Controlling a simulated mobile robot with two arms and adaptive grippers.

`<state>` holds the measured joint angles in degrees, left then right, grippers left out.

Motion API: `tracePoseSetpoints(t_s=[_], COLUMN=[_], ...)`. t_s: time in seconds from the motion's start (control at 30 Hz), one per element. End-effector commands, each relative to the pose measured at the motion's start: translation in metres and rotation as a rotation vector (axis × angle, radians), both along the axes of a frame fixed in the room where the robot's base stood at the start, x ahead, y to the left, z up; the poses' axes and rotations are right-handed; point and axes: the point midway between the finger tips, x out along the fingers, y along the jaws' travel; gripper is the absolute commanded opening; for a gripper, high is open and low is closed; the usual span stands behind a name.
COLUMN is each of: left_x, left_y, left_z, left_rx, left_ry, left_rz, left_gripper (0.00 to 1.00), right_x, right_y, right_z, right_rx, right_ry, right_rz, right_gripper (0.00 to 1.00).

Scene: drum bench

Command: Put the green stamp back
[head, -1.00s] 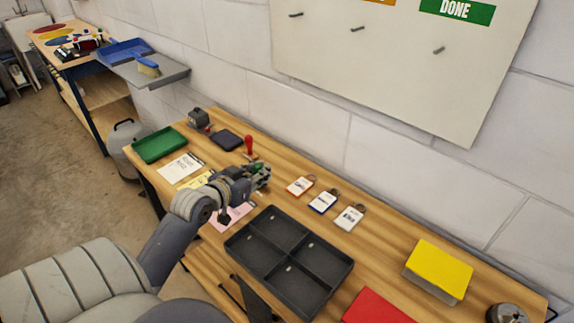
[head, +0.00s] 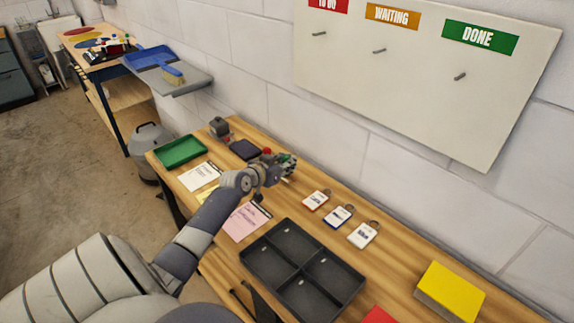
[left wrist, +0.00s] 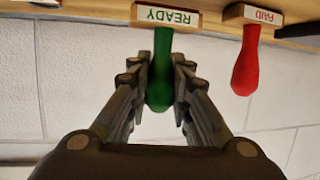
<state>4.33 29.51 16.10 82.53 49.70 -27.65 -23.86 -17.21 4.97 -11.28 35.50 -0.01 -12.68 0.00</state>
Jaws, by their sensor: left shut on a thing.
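The green stamp (left wrist: 160,75) shows in the left wrist view, with a green handle and a pale wooden block lettered READY. My left gripper (left wrist: 160,92) is shut on its handle. That view is upside down; the block is close to the bench surface (left wrist: 90,10), and I cannot tell whether it touches. In the head view my left gripper (head: 287,165) is near the bench's wall side, and only a bit of green shows at its fingers. My right gripper is not in view.
A red PAID stamp (left wrist: 246,60) stands beside the green one; its knob (head: 266,151) shows behind my gripper. Nearby are an ink pad (head: 245,149), key tags (head: 316,200), a pink sheet (head: 246,222), a black divided tray (head: 302,270) and a green tray (head: 181,151).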

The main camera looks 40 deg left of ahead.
Motion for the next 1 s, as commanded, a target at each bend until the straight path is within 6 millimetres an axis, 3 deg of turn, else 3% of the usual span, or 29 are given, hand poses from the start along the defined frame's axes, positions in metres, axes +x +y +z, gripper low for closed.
tracePoseSetpoints(t_s=[0.13,0.5,0.53,0.63,1.0], left_x=[0.000,0.000,0.000,0.000,0.000], left_y=[0.000,0.000,0.000,0.000,0.000], left_z=[-0.013,-0.019,-0.017,-0.017,-0.015], left_rx=[0.001,0.002,0.001,0.001,0.001], left_ry=[-0.001,-0.002,-0.002,-0.001,-0.002], left_rz=[0.001,-0.001,0.000,0.000,0.000], left_gripper=[0.00,0.00,0.22,0.42,0.42], right_x=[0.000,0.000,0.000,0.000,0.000], right_y=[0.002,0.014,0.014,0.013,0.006], right_z=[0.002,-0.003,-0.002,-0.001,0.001], right_rx=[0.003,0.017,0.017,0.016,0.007], right_ry=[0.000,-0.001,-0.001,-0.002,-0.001], right_rz=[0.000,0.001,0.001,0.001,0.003], right_gripper=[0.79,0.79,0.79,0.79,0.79])
